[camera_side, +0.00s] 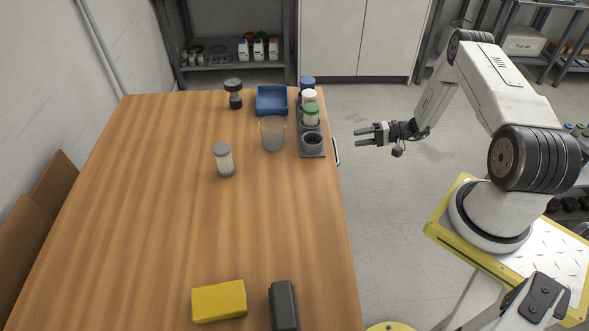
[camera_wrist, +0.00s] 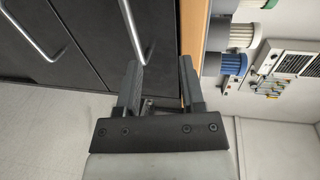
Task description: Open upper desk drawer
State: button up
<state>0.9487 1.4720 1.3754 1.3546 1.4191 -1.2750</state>
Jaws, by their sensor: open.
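My gripper (camera_side: 366,135) is open and empty, to the right of the desk's edge in the side view, apart from the handle. In the wrist view my gripper (camera_wrist: 161,64) faces the dark drawer fronts. The upper drawer (camera_wrist: 164,30) is the dark front beside the wooden desktop edge. Its silver bar handle (camera_wrist: 134,32) lies ahead of the left finger, apart from it as far as I can tell. The handle also shows at the desk's right edge in the side view (camera_side: 337,152). The drawer looks closed.
A lower drawer with its own handle (camera_wrist: 30,37) is at left. On the wooden desk (camera_side: 150,200) stand a grey rack (camera_side: 313,146) with canisters, a beaker (camera_side: 272,135), a blue tray (camera_side: 271,100), a filter (camera_side: 223,160) and a yellow block (camera_side: 219,301). Floor beside the desk is clear.

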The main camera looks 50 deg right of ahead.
aim_at(336, 149)
jog(key=shift+f, duration=1.75)
jog(key=shift+w+a, duration=0.1)
jog(key=shift+x, duration=3.75)
grip_shut()
